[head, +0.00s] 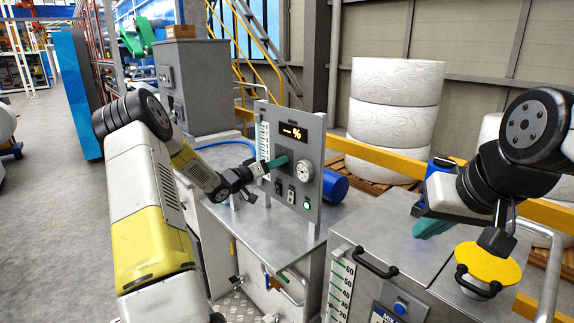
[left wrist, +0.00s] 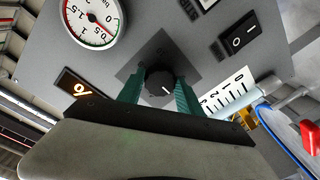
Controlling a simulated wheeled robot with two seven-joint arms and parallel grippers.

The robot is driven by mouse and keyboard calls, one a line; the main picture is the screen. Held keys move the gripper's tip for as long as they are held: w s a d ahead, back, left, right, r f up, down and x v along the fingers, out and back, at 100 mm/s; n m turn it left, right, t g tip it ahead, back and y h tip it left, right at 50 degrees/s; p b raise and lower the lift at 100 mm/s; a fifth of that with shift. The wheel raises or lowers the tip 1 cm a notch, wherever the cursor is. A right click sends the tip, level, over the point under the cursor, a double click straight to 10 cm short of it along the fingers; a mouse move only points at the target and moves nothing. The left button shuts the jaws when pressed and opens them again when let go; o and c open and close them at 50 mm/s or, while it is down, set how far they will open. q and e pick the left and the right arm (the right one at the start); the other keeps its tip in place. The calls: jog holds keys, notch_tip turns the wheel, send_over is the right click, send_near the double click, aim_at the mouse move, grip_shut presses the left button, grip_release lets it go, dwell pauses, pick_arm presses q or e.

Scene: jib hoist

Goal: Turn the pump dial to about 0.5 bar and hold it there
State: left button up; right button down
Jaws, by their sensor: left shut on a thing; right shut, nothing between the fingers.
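The black pump dial (left wrist: 158,76) is on the grey panel (head: 318,135), seen in the left wrist view, with its white mark pointing down and slightly right. My left gripper (left wrist: 159,92) is shut on it, one teal finger on each side. In the head view my left gripper (head: 279,162) reaches the panel and hides the dial. The round pressure gauge (left wrist: 93,18) is beside the dial; it also shows in the head view (head: 304,171). My right gripper (head: 433,228) is shut and empty above the grey cabinet, away from the panel.
A display (head: 293,133) on the panel shows dashes and a percent sign. A switch (head: 291,194) and a lit green button (head: 307,204) are below the gauge. A yellow lid (head: 488,262) is near my right arm. A blue cylinder (head: 335,186) lies behind the panel.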

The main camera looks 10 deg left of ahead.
pick_arm(q)
jog(key=m, duration=0.6)
jog(key=m+h, duration=0.1)
jog(key=m, duration=0.6)
jog(key=shift+w+a+f, duration=0.1)
jog(key=shift+a+f, duration=0.1)
jog(key=shift+m, duration=0.4)
jog(key=o, duration=1.4)
jog(key=shift+c, duration=0.2)
jog(key=v, duration=0.7)
jog(key=shift+s+a, duration=0.25)
jog(key=shift+s, duration=0.1)
